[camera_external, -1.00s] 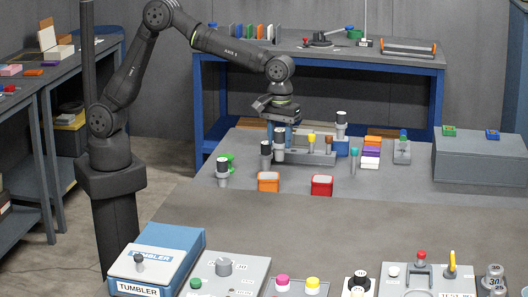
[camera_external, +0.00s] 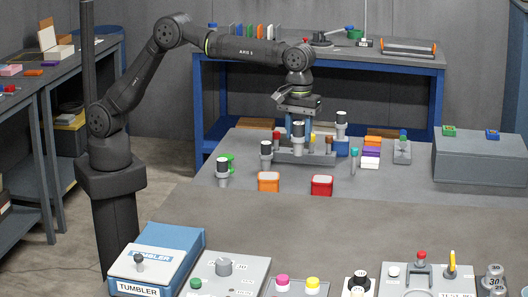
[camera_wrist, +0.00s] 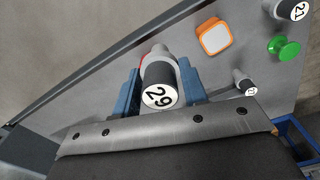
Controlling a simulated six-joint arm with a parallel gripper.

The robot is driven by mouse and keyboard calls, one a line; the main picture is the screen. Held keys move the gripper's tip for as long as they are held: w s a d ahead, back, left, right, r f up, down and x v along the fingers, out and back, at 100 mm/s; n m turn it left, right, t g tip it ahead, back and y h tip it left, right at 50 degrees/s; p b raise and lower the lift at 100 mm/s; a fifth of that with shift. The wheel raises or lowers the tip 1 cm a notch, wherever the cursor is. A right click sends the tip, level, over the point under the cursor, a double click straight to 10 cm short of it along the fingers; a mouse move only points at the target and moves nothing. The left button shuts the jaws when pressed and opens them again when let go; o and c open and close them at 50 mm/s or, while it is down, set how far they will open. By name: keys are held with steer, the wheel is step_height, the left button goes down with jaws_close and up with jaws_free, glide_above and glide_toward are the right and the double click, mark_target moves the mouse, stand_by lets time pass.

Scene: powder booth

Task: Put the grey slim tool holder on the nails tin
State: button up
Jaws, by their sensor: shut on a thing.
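My gripper (camera_external: 298,116) is shut on a grey slim tool holder (camera_external: 298,143) with a black end, held upright above the table beside the grey rack. In the wrist view the blue fingers (camera_wrist: 160,84) sit either side of this holder (camera_wrist: 158,54), whose black end reads 29. An orange tin (camera_external: 268,181) and a red tin (camera_external: 322,185) stand in front of the held holder, apart from it. The orange tin also shows in the wrist view (camera_wrist: 214,37); a bit of red shows behind the holder. No readable label tells which tin is for nails.
Other black-topped holders stand at the left (camera_external: 222,169), beside the rack (camera_external: 266,151) and behind it (camera_external: 341,121). A green spool (camera_wrist: 283,47) stands near the left ones. The grey rack (camera_external: 300,157) holds several coloured pieces. Coloured blocks (camera_external: 371,152) are stacked right.

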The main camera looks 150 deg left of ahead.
steer(key=shift+s+a+f, duration=0.15)
steer(key=shift+a+f, duration=1.5)
steer(key=shift+s+a+f, duration=0.2)
steer(key=shift+a+f, duration=1.4)
steer(key=shift+f, duration=0.05)
steer(key=shift+s+a+f, duration=0.15)
steer(key=shift+a+f, duration=1.5)
steer(key=shift+f, duration=0.1)
steer(key=o, duration=1.2)
step_height(320, 180, up, 12)
steer(key=shift+r, duration=0.1)
